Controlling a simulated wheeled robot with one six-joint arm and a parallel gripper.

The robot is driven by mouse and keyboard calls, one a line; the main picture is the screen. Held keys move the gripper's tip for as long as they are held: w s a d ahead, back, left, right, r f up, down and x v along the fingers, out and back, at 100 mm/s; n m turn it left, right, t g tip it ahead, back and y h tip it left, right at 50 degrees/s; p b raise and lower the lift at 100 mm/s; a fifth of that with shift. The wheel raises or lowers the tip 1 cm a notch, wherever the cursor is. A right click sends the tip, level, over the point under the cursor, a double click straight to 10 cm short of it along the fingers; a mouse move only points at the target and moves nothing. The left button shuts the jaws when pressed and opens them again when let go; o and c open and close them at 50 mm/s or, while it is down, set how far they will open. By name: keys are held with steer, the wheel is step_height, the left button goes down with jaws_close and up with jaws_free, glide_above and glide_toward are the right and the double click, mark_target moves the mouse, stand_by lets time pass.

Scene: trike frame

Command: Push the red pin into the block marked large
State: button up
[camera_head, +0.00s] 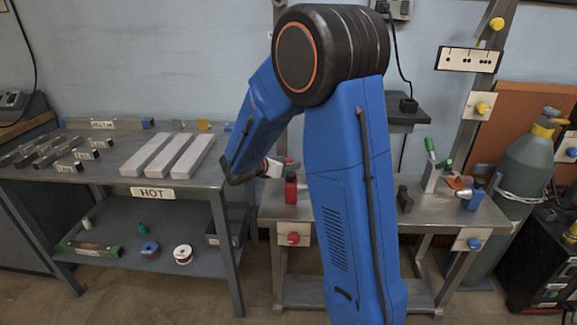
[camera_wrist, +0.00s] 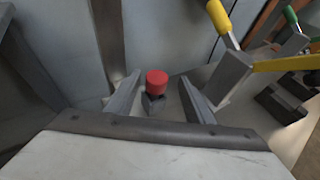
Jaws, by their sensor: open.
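In the wrist view, a red round-topped piece (camera_wrist: 157,79), which looks like the red pin, stands between the fingers of my gripper (camera_wrist: 158,97). A small dark grey part shows beneath its red top. The fingers are spread, with a visible gap on each side of the red top. In the head view, my gripper is at the left end of the right bench, largely hidden by my arm. A small red top (camera_head: 288,160) shows beside it, above a red block-like object (camera_head: 291,189). I cannot read any "large" marking on a block.
A yellow-handled clamp (camera_wrist: 222,20) stands right of my gripper in the wrist view. A green-handled clamp (camera_head: 431,160) is on the right bench. The left table (camera_head: 207,180), labelled HOT, holds pale bars (camera_head: 170,155). A gas cylinder (camera_head: 525,165) stands far right.

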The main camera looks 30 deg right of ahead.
steer(key=shift+w+x, duration=0.15)
steer(key=shift+x, duration=1.3)
steer(key=shift+w+x, duration=0.15)
steer(key=shift+x, duration=1.35)
steer(key=shift+a, duration=0.1)
steer(key=c, duration=1.1)
